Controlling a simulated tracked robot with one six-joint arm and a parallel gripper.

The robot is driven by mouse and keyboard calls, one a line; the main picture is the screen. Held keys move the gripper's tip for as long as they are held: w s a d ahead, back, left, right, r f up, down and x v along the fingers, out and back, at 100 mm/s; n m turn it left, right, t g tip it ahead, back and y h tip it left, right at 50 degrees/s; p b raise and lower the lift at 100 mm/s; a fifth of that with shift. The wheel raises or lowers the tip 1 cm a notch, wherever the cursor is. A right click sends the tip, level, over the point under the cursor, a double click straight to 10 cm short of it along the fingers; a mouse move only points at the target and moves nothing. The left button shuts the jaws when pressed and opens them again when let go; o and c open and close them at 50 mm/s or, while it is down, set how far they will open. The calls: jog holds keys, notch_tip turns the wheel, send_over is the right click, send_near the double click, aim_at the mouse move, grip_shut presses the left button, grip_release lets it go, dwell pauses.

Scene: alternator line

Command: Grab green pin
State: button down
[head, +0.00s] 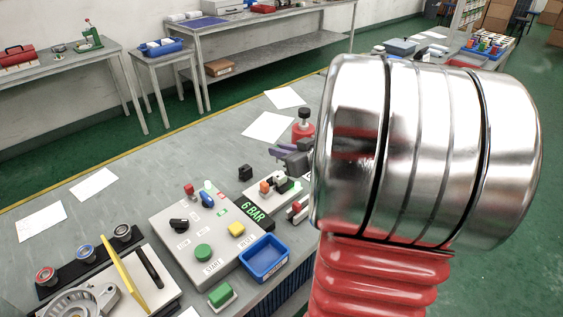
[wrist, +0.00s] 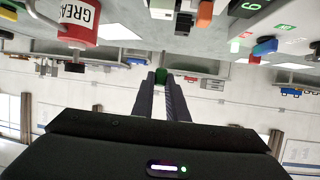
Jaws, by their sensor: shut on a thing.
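My gripper (wrist: 161,84) reaches up the middle of the wrist view, its two dark fingers closed together at their tips. A small green piece (wrist: 160,75), which looks like the green pin, sits between the fingertips. Only its end shows, and the fingers hide the rest. It appears held clear, with the far wall behind it. In the head view my own arm fills the right side and covers much of the area there. A block with coloured pins (head: 265,187) stands beside the control panel; it shows upside down in the wrist view (wrist: 205,14).
A grey control panel (head: 180,247) with buttons and a "6 BAR" display stands on the bench. A blue bin (head: 264,259) is at its right corner. A red grease can (wrist: 82,22) shows at top left in the wrist view. The bench's back-left surface (head: 150,160) is mostly clear.

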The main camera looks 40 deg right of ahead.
jog(key=shift+r, duration=0.95)
jog(key=shift+a, duration=0.2)
